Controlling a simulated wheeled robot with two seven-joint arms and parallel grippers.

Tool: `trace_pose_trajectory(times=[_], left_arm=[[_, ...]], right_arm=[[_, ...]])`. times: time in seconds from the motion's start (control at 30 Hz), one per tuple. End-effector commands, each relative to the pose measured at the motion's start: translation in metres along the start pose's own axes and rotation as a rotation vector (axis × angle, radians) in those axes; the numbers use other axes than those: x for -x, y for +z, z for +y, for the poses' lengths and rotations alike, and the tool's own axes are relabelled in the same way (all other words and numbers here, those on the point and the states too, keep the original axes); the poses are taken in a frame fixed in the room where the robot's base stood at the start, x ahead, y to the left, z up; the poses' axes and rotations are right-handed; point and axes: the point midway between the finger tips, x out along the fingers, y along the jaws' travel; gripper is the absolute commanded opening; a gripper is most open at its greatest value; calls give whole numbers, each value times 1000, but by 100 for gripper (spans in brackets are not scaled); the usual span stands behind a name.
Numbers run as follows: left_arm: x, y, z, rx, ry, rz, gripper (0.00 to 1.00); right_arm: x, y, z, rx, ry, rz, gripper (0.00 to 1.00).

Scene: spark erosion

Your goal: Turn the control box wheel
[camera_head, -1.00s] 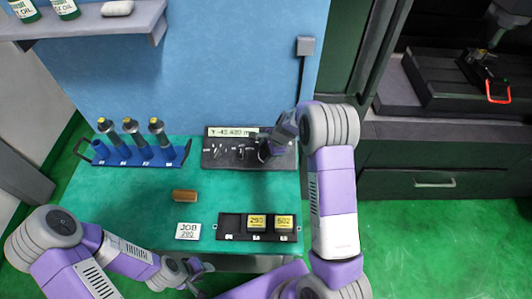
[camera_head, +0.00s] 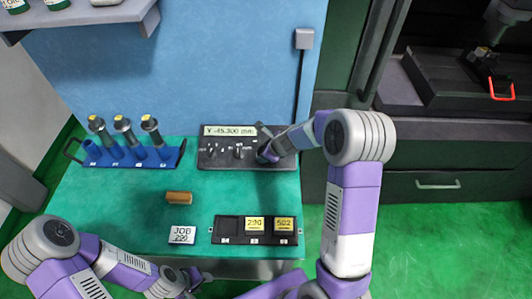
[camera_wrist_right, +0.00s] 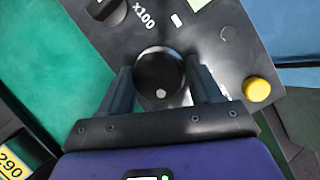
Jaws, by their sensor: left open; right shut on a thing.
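The dark control box (camera_head: 213,158) lies on the green bench against the blue wall. Its display (camera_head: 230,130) reads about Y -45.300 mm. The black round wheel (camera_wrist_right: 160,76) with a pale dot near its lower rim shows in the right wrist view. My right gripper (camera_wrist_right: 162,82) is shut on the wheel, a finger at each side. In the head view the right gripper (camera_head: 266,152) covers the wheel at the box's right part. My left gripper (camera_head: 200,277) is open and empty at the bench's front edge.
A blue rack (camera_head: 160,162) with several tool holders stands at the left. A yellow button (camera_wrist_right: 257,90) sits beside the wheel.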

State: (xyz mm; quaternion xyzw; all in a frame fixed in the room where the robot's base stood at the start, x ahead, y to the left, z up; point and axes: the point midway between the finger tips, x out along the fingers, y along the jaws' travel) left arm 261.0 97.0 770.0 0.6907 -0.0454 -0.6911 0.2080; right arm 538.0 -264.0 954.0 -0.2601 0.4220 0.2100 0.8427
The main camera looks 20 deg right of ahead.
Motion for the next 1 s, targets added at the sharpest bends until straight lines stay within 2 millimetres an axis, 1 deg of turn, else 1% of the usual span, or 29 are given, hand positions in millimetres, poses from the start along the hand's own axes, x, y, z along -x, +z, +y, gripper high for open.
trace_pose_trajectory(times=[0.03, 0.6, 0.63, 0.73, 0.77, 1.0], left_arm=[[-2, 0, -1, 0, 0, 0, 43], [-4, 0, -1, 0, 0, 0, 43], [-4, 0, -2, 0, 0, 0, 43], [-4, 0, -2, 0, 0, 0, 43], [-4, 0, -1, 0, 0, 0, 43], [-4, 0, -1, 0, 0, 0, 43]], right_arm=[[-3, -4, 6, -13, 11, 4, 34], [-2, -2, 7, -38, 3, 0, 34], [-2, -2, 8, -38, 4, 0, 67], [-2, -1, 7, -37, 3, -1, 82], [-2, -1, 7, -37, 2, -1, 84], [0, 0, 4, -37, -6, -2, 84]])
